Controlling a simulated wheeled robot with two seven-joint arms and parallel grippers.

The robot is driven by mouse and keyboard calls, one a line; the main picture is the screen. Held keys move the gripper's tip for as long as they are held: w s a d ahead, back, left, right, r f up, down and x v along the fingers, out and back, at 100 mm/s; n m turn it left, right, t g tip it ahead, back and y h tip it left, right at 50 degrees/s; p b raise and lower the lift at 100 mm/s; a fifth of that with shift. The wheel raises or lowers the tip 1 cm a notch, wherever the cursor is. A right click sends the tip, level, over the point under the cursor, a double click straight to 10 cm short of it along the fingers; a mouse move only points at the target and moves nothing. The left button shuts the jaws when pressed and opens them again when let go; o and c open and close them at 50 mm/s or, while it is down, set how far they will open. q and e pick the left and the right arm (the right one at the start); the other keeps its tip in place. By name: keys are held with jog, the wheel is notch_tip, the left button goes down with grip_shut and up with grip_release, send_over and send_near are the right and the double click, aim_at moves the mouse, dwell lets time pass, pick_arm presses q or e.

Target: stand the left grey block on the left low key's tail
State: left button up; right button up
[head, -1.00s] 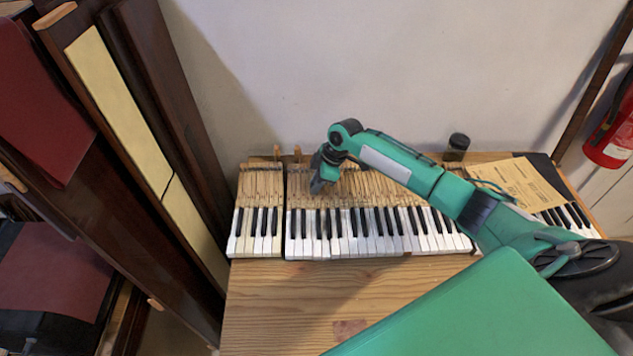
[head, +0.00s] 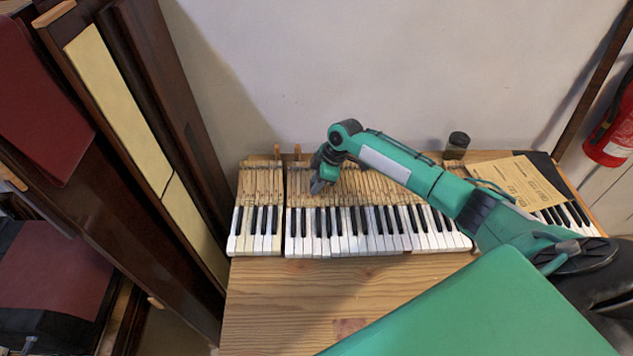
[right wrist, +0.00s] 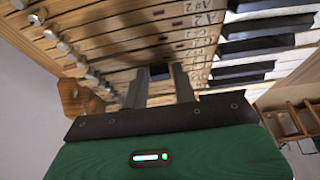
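My right gripper (head: 317,187) is over the wooden key tails near the left end of the larger key section. In the right wrist view its two fingers (right wrist: 159,76) point toward the key tails. A small dark grey block (right wrist: 160,72) fills the gap between the fingertips, and they look shut on it. I cannot tell whether the block touches a key. The wooden key tails (right wrist: 135,43) carry handwritten labels. In the head view the arm and gripper hide part of the tails, and the block cannot be made out. My left gripper is not in view.
The separate left key section (head: 258,215) lies beside the larger keyboard (head: 375,232). Two small wooden pieces (head: 277,152) stand at the back edge. A dark jar (head: 456,145) and paper sheets (head: 520,183) are at the right. The wooden table front (head: 290,300) is clear.

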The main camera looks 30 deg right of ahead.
jog(key=shift+r, duration=0.1)
jog(key=shift+r+p, duration=1.05)
jog(key=o, duration=0.6)
jog(key=shift+c, duration=0.2)
notch_tip(320, 180, up, 5)
jog(key=p, duration=0.4)
